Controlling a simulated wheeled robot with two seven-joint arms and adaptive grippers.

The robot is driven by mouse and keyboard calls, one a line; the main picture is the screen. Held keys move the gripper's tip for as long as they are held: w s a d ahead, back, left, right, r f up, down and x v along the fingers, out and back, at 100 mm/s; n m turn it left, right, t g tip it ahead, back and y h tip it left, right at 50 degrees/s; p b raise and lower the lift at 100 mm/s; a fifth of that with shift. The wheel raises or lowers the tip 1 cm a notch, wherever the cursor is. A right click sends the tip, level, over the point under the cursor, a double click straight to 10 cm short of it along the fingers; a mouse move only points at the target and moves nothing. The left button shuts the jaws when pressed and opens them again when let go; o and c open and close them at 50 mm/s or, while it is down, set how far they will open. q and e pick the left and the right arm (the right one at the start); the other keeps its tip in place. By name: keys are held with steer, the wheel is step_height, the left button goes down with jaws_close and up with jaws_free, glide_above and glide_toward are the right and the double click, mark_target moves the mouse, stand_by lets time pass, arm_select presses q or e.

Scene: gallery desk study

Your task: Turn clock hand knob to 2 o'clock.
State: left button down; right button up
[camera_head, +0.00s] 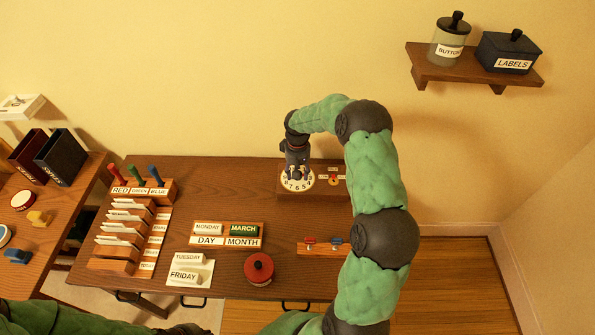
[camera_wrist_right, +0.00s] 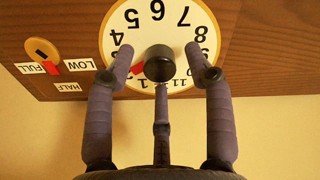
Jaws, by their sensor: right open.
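The white clock dial (camera_head: 297,181) with black numerals is on the wooden block at the desk's back; it also shows upside down in the right wrist view (camera_wrist_right: 170,22). Its dark round knob (camera_wrist_right: 159,64) stands out from the face. A red hand (camera_wrist_right: 137,69) points lower left in that view, between the visible 4 and 1; my left-hand finger there hides nearby numerals. My right gripper (camera_wrist_right: 161,76) is open, its fingers on either side of the knob with gaps, and a third finger below it. In the head view, my right gripper (camera_head: 297,171) is over the dial.
A small dial (camera_wrist_right: 41,48) labelled FULL, LOW and HALF is beside the clock. The desk (camera_head: 225,180) also holds a card rack (camera_head: 125,235), a day-month board (camera_head: 226,235), a red round pot (camera_head: 259,269) and a small switch block (camera_head: 322,248). A shelf (camera_head: 470,68) hangs at upper right.

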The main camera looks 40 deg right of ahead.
step_height(320, 180, up, 12)
stand_by(0.5)
stand_by(0.4)
